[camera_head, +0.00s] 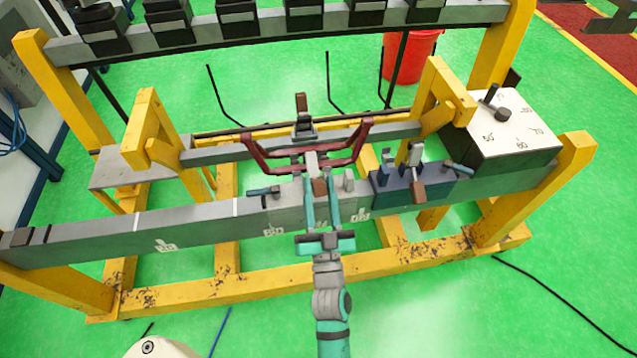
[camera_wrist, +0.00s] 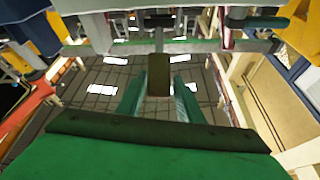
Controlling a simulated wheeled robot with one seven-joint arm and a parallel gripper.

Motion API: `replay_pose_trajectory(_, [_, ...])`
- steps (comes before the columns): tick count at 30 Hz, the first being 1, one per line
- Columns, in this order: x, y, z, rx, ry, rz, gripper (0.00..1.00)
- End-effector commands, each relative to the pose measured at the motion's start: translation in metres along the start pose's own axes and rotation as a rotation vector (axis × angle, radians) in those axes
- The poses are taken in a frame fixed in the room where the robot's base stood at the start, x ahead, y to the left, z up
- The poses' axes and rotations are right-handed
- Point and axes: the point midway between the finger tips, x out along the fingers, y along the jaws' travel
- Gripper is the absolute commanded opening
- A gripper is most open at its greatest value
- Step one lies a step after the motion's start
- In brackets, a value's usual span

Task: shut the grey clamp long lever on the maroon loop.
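The maroon loop (camera_head: 343,166) spans from the rear bar to the grey clamp (camera_head: 286,213) on the front beam. The clamp's long lever has a brown handle (camera_head: 319,187) that points toward me in the head view. My gripper (camera_head: 321,200) is over it, its teal fingers on either side of the handle. In the wrist view the brown handle (camera_wrist: 158,75) stands between the fingers (camera_wrist: 158,92), with gaps on both sides. The gripper is open. The lever's contact with the loop is partly hidden.
A dark blue clamp (camera_head: 388,196) with its own brown-handled lever (camera_head: 418,191) sits close on the right. A small blue-handled lever (camera_head: 262,191) is on the left. An upright brown handle (camera_head: 301,102) stands at the rear bar. Yellow frame posts (camera_head: 575,160) flank the beam.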

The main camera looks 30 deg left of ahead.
Motion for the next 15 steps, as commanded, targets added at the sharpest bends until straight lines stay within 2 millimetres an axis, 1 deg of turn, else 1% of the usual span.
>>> replay_pose_trajectory(1, [-0.009, 0.002, 0.001, -0.001, -0.004, 0.004, 0.33])
replay_pose_trajectory(9, [-0.057, 0.001, 0.001, 0.000, -0.005, 0.003, 0.33])
replay_pose_trajectory(15, [-0.082, 0.000, 0.001, 0.001, -0.004, 0.001, 0.33])
